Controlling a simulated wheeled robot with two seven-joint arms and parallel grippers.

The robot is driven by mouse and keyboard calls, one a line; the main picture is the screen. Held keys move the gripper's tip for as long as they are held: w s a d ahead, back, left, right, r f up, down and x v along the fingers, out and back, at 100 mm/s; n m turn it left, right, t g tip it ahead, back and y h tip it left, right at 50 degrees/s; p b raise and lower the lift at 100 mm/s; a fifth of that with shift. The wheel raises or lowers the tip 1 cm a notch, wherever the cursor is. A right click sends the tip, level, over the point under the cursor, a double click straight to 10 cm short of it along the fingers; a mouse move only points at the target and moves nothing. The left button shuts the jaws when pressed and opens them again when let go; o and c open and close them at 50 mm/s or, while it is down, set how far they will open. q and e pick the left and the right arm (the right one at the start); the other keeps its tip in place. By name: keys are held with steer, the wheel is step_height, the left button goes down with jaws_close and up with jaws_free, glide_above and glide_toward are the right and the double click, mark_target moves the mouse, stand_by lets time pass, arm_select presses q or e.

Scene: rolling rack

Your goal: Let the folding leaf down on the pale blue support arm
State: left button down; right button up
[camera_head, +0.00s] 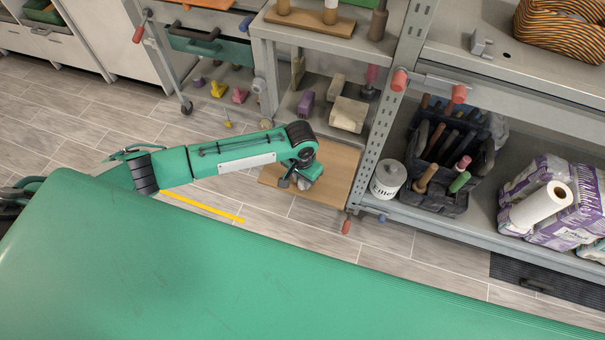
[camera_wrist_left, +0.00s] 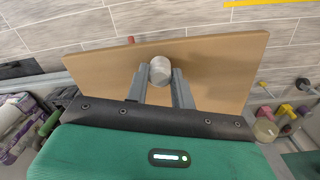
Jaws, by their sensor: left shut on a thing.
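The folding leaf (camera_head: 338,172) is a light wooden board at the end of the grey rack, sticking out over the floor. My left gripper (camera_head: 305,180) is at the leaf's outer part. In the wrist view its two grey fingers (camera_wrist_left: 161,88) are shut on the knob, one on each side. I cannot tell the leaf's exact tilt. I cannot make out the pale blue support arm; the leaf may hide it. My right gripper is out of view.
The rack's upright post (camera_head: 385,120) stands right of the leaf, with red-tipped handles (camera_head: 399,80). Wooden blocks (camera_head: 348,114) sit on the shelf behind. A white canister (camera_head: 388,180) and a dark tool caddy (camera_head: 450,160) are on the lower right shelf.

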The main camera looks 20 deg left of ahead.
arm_select(q)
steer(key=shift+s+f, duration=0.25)
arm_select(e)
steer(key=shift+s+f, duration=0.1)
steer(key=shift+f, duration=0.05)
arm_select(q)
steer(key=c, duration=1.2)
jaws_free()
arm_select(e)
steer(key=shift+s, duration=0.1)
arm_select(q)
steer(key=shift+w+r, duration=0.1)
steer(key=shift+r, duration=0.05)
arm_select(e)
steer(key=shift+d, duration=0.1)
arm_select(q)
steer(key=shift+r, duration=0.25)
step_height(320, 180, up, 13)
steer(key=shift+a+r+p, duration=0.1)
steer(key=shift+a+p, duration=0.05)
steer(key=shift+p, duration=0.3)
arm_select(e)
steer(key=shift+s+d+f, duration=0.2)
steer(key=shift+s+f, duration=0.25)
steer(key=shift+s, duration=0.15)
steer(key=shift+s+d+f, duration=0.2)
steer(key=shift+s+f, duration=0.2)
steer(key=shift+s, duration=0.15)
